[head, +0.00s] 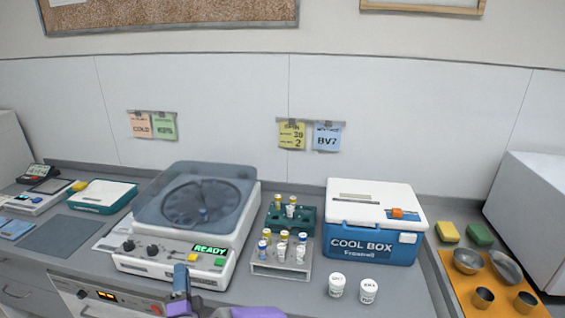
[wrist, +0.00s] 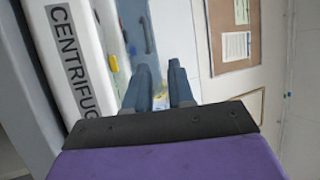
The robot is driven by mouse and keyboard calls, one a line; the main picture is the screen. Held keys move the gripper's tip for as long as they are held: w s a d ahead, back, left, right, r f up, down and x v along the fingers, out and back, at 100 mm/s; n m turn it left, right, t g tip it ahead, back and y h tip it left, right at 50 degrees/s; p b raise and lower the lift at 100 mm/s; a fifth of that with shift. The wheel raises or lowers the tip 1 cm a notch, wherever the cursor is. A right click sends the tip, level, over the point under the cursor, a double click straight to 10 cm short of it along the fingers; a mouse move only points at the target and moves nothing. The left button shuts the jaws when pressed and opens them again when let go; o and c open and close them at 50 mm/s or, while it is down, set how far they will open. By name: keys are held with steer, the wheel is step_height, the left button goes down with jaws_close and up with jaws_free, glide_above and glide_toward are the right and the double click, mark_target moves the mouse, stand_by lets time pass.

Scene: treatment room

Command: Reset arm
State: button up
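My gripper (head: 181,283) shows at the bottom of the head view, its blue-grey finger in front of the lower front of the centrifuge (head: 150,262). Purple parts of my arm show beside it. In the wrist view my gripper (wrist: 161,72) has its two fingers apart, with nothing seen held between them. The white panel lettered "CENTRIFUG" (wrist: 72,60) stands to the left of the fingers there. The view is turned sideways, and a cork board (wrist: 233,32) shows on the wall to the right.
The centrifuge has a closed, see-through lid and a READY display. Vial racks (head: 280,270), a blue cool box (head: 370,247) and two white jars (head: 337,285) stand to its right. An orange mat (head: 460,300) with metal bowls lies at the far right. A dark mat (head: 62,235) lies at left.

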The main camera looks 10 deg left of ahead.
steer(key=w+d+r+n+g+y, duration=0.1)
steer(key=w+d+r+n+g, duration=0.2)
steer(key=d+r+n+g, duration=0.35)
steer(key=s+d+f+n+g+h, duration=0.15)
steer(key=s+d+g, duration=0.25)
steer(key=d, duration=0.5)
steer(key=s+d+f+n+g+h, duration=0.1)
steer(key=s+d+n+g+h, duration=0.25)
steer(key=d, duration=0.55)
steer(key=s+d+r+g+h, duration=0.1)
steer(key=s+d+g+h, duration=0.4)
steer(key=s+d, duration=1.8)
steer(key=s+g, duration=0.3)
steer(key=s, duration=0.1)
steer(key=shift+s+d+r, duration=0.15)
steer(key=shift+d+r, duration=0.2)
steer(key=shift+d, duration=0.05)
